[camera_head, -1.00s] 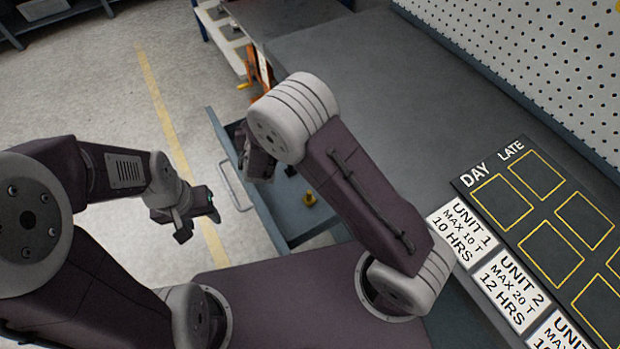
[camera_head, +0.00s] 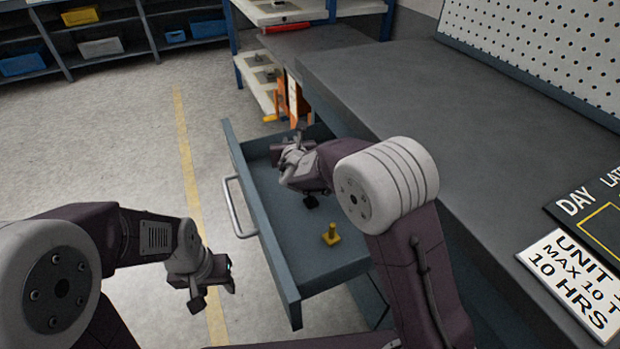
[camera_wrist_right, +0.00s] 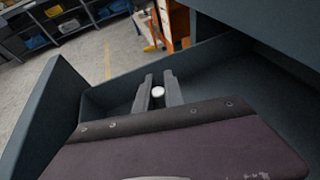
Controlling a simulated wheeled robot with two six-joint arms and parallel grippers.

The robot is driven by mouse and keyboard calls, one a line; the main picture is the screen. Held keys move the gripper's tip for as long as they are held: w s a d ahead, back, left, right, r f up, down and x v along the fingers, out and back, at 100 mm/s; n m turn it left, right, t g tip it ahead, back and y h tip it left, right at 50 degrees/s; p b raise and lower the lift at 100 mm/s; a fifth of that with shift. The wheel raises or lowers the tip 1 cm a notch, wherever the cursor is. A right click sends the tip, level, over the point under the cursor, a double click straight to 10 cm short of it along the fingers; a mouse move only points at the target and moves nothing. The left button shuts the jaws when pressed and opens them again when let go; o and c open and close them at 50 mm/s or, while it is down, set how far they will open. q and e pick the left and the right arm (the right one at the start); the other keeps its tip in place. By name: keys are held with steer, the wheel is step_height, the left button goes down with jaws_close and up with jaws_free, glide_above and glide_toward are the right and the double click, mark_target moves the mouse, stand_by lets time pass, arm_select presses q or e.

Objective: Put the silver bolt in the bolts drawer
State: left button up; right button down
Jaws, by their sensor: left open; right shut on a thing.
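The silver bolt (camera_wrist_right: 158,92) shows in the right wrist view as a small pale round end between the two fingers of my right gripper (camera_wrist_right: 160,90). My right gripper is shut on it. In the head view my right gripper (camera_head: 284,153) is over the far part of the open drawer (camera_head: 290,300), and the bolt cannot be made out there. I see no label on the drawer in these views. My left gripper (camera_head: 215,281) is open and empty, outside the drawer to its left, above the floor.
A yellow bolt-like piece (camera_head: 331,234) stands on the drawer floor, with a small dark piece (camera_head: 310,201) farther back. The drawer handle (camera_head: 237,208) faces left. The grey worktop (camera_head: 400,85) is right of the drawer. Orange holders (camera_head: 293,100) stand beyond it.

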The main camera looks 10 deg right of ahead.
step_height(320, 180, down, 6)
steer(key=b, duration=0.3)
steer(key=shift+r, duration=0.15)
steer(key=c, duration=1.8)
jaws_free()
steer(key=shift+c, duration=0.2)
steer(key=o, duration=0.4)
